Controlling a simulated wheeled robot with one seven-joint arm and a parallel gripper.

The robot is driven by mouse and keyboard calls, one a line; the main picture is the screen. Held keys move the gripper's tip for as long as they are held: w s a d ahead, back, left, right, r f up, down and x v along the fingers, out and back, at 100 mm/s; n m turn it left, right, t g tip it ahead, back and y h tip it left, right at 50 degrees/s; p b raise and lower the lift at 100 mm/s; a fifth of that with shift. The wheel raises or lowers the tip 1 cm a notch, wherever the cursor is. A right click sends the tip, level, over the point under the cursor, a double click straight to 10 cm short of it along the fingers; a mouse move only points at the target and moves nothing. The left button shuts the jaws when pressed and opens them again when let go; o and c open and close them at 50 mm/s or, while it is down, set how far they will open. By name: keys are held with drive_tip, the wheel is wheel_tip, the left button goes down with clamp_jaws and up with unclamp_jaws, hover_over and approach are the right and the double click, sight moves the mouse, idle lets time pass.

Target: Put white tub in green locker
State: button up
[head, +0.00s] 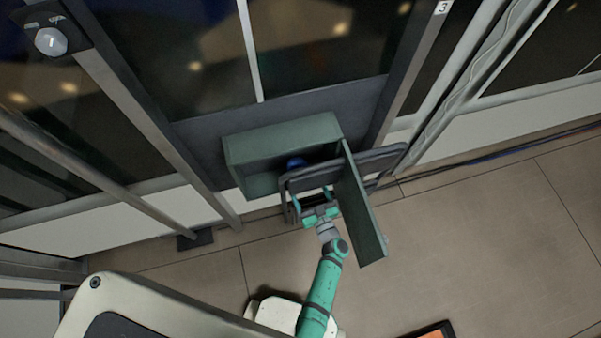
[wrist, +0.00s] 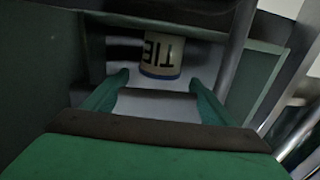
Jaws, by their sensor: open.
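The green locker (head: 243,152) is on the wall in the head view, with its door (head: 366,213) swung open towards the floor side. A pale tub (wrist: 160,55) with dark letters and a blue band shows upside down in the wrist view, just beyond my fingertips and apart from them. A small blue patch (head: 296,163) inside the locker in the head view may be part of this tub. My gripper (head: 312,196) is at the locker's mouth, left of the door. Its fingers (wrist: 158,87) are spread with nothing between them.
A dark rounded frame (head: 381,154) crosses the locker's front close to my gripper. Metal posts (head: 145,110) stand on either side. An orange-and-black object (head: 432,331) lies at the bottom edge. The tiled floor (head: 480,235) at right is clear.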

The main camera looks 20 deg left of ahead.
drive_tip(key=s+d+r+m+t+h, duration=0.25)
drive_tip(key=s+d+r, duration=0.25)
drive_tip(key=s, duration=0.3)
drive_tip(key=s+d+r+m+t+h, duration=0.1)
drive_tip(key=s+d+r+h, duration=0.4)
drive_tip(key=s, duration=0.3)
drive_tip(key=s+d+r+m+g+h, duration=0.1)
drive_tip(key=s+r+m+h, duration=0.3)
drive_tip(key=s+r, duration=0.9)
wheel_tip(320, 180, up, 4)
drive_tip(key=shift+d+f+g, duration=0.2)
drive_tip(key=shift+f+g, duration=0.05)
drive_tip(key=shift+g, duration=0.3)
